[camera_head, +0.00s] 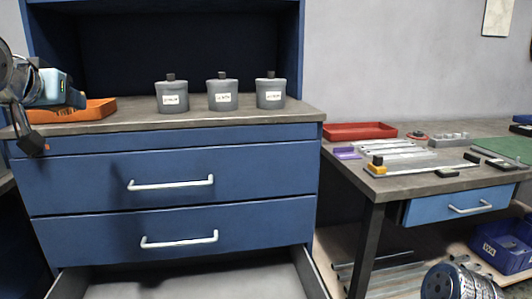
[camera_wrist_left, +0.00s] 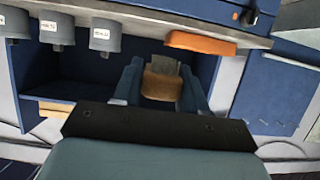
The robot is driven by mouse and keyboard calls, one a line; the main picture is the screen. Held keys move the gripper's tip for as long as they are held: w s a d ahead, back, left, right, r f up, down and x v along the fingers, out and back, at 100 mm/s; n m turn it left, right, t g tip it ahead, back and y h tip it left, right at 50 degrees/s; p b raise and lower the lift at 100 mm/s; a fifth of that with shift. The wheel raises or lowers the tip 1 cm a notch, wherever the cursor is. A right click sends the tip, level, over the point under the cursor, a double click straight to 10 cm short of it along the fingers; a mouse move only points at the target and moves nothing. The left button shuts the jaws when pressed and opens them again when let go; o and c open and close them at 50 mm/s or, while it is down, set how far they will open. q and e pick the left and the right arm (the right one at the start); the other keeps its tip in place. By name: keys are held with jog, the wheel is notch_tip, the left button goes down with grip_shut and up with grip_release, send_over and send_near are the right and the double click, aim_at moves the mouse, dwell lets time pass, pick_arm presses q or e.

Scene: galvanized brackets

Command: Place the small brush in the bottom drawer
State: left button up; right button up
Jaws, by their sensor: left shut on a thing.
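My left gripper (camera_head: 33,144) hangs at the far left in the head view, by the front left edge of the cabinet top. In the left wrist view my left gripper (camera_wrist_left: 160,88) is shut on the small brush (camera_wrist_left: 162,84), whose tan-brown body sits between the two fingers with greyish bristles beyond. The brush is hard to make out in the head view. The bottom drawer (camera_head: 190,290) of the blue cabinet is pulled out, low in the head view; its visible floor is bare. The gripper is above and left of it. My right gripper is not in view.
The two drawers above, with white handles (camera_head: 170,183), are shut. Three grey canisters (camera_head: 222,93) and an orange tray (camera_head: 85,111) stand on the cabinet top (camera_head: 230,119). A workbench (camera_head: 400,185) with a red tray (camera_head: 360,131) and metal parts stands to the right.

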pick_arm(q)
jog(key=w+d+f+m+h, duration=0.1)
jog(key=d+f, duration=0.5)
jog(key=f, duration=1)
jog(key=d+f+m+h, duration=0.3)
jog(key=d+f, duration=0.4)
jog(key=f, duration=0.9)
jog(key=w+d+f+m+h, duration=0.1)
jog(key=d+f, duration=0.5)
jog(key=f, duration=1)
jog(key=m+h, duration=0.1)
jog(key=h, duration=0.1)
jog(key=shift+w+d+m+h, duration=0.25)
jog(key=shift+w+m+h, duration=0.05)
jog(key=shift+w+h, duration=0.1)
jog(key=shift+a+r, duration=0.1)
jog(key=shift+a, duration=0.1)
